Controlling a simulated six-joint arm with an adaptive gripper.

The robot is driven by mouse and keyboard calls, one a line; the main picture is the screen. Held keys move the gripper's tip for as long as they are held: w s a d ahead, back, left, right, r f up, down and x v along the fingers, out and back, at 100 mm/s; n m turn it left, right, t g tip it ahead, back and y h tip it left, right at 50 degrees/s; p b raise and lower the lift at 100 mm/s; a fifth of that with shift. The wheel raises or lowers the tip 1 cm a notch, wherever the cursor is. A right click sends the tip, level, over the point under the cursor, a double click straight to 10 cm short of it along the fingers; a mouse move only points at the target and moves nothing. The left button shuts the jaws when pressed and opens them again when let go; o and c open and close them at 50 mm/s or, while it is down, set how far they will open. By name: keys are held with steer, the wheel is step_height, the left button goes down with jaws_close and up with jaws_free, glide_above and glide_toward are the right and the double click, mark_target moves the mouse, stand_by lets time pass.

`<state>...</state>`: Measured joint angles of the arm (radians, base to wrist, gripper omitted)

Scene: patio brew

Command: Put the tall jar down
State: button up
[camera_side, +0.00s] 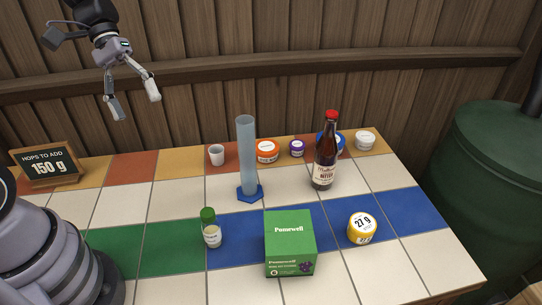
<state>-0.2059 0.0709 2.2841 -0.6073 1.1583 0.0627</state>
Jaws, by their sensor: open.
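The tall jar (247,155) is a slim, translucent blue cylinder on a blue hexagonal foot (250,192). It stands upright on the tiled table, near the middle. My gripper (136,107) is at the upper left, well above the table and clear of the jar. Its two fingers are spread apart with nothing between them.
A brown bottle (325,155) with a red cap stands right of the jar. A green box (290,243), a small green-capped bottle (211,230) and a yellow "27 g" tub (362,228) stand in front. A white cup (216,154) and several small tubs line the back. A sign (48,166) reads "150 g".

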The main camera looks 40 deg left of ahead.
steer(key=s+a+r+m+t+y, duration=0.5)
steer(key=s+r+t+y, duration=0.1)
steer(key=s, duration=0.3)
steer(key=shift+s+a+r+m+t+y, duration=0.15)
steer(key=shift+r+m+t+y, duration=0.25)
steer(key=shift+r+t, duration=0.2)
